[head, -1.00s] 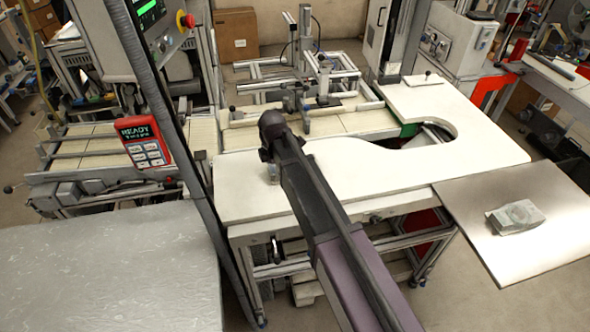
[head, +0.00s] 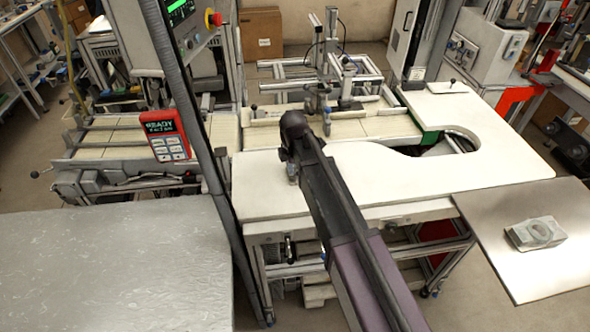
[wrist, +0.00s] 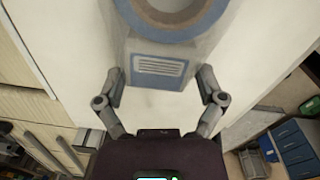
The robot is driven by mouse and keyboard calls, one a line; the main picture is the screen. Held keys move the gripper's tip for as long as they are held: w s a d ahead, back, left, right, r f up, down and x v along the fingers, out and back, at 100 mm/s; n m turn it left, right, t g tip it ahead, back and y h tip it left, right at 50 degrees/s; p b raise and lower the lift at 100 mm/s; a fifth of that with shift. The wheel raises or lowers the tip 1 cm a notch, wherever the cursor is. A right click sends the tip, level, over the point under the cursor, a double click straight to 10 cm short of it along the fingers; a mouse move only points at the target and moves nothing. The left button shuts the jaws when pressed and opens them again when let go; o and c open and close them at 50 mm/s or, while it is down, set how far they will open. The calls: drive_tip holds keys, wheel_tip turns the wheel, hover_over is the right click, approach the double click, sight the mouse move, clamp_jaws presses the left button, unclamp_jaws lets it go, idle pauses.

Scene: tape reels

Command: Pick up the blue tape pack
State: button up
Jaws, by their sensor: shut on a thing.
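The blue tape pack (wrist: 165,45) is a grey-white block with blue on it, a pale printed label and a ring-shaped reel on top. In the wrist view it lies between the two fingers of my gripper (wrist: 161,86), which is shut on it. In the head view my arm hides most of the gripper and the pack. Only a small pale bluish bit of the pack (head: 292,173) shows at the arm's left edge, at the white worktop (head: 390,165). I cannot tell whether the pack touches the worktop.
A similar grey pack with a ring (head: 537,234) lies on the metal plate (head: 535,280) at right. A red READY panel (head: 167,136) and a dark post (head: 190,120) stand left of the worktop. A wrapped grey surface (head: 110,260) fills the front left.

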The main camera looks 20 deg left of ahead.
drive_tip(key=shift+r+p, duration=1.5)
drive_tip(key=shift+r, duration=0.15)
drive_tip(key=s+d+r+p, duration=0.1)
drive_tip(key=s+d, duration=0.8)
drive_tip(key=s, duration=0.4)
drive_tip(key=shift+d+r, duration=0.2)
drive_tip(key=shift+d, duration=0.1)
